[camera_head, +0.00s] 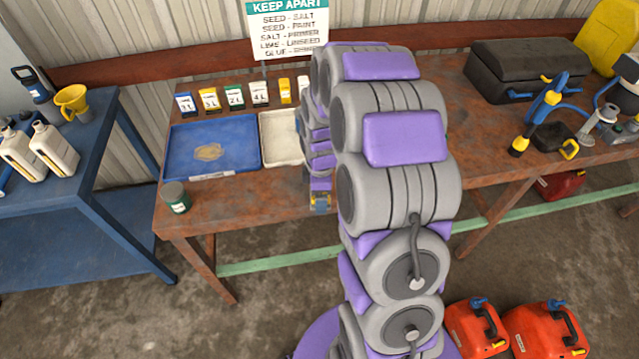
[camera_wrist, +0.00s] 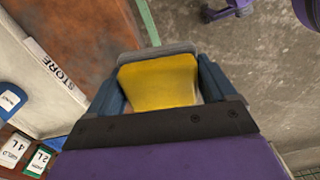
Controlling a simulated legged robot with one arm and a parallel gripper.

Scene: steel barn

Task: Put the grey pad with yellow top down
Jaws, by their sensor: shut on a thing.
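My gripper (camera_wrist: 160,88) is shut on the grey pad with yellow top (camera_wrist: 158,82). In the wrist view the yellow face fills the space between the two blue-grey fingers, with a grey edge beyond it. In the head view the pad (camera_head: 320,203) shows small at the end of my arm, by the front edge of the rusty brown table (camera_head: 240,205). My arm hides part of the table there. I cannot tell whether the pad touches anything below it.
A blue tray (camera_head: 240,128) with a tan patch and a cream tray (camera_head: 275,155) lie left of my arm. A dark green-labelled can (camera_head: 176,197) stands at the front left corner. A black case (camera_head: 525,70) is on the right. Red cans (camera_head: 545,330) are on the floor.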

